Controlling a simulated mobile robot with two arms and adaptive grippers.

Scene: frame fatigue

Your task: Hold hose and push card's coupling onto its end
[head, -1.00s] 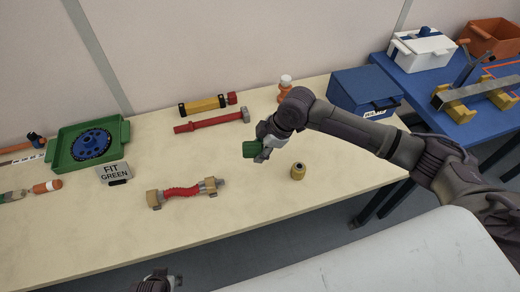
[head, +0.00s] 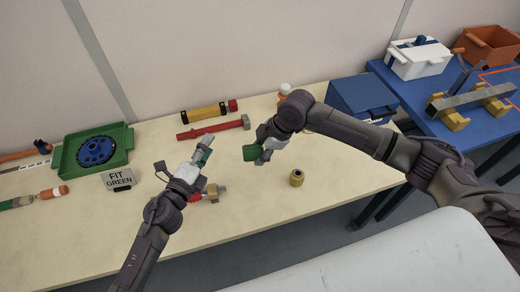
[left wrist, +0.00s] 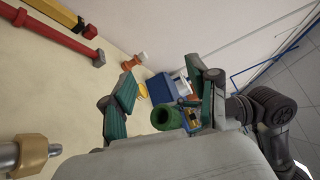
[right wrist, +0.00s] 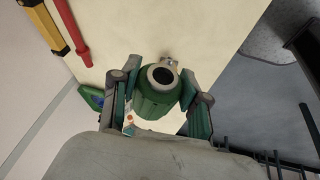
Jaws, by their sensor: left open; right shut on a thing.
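The card (head: 118,180) reads "FIT GREEN" and stands at the left of the table. The green coupling (head: 250,152) is in my right gripper (head: 257,152), above the table. In the right wrist view the coupling (right wrist: 157,95) sits between both fingers, its round bore showing. The red hose (head: 208,191) lies near the front of the table in tan holders, largely hidden by my left arm. Its metal end and a holder (left wrist: 32,155) show in the left wrist view. My left gripper (head: 204,150) is open and empty above and behind the hose, apart from it.
A yellow coupling (head: 296,178) stands front right. A red bar (head: 213,128) and a yellow-black cylinder (head: 205,112) lie at the back. A green tray (head: 126,137) holds a blue disc. A blue box (head: 360,97) stands at the right end.

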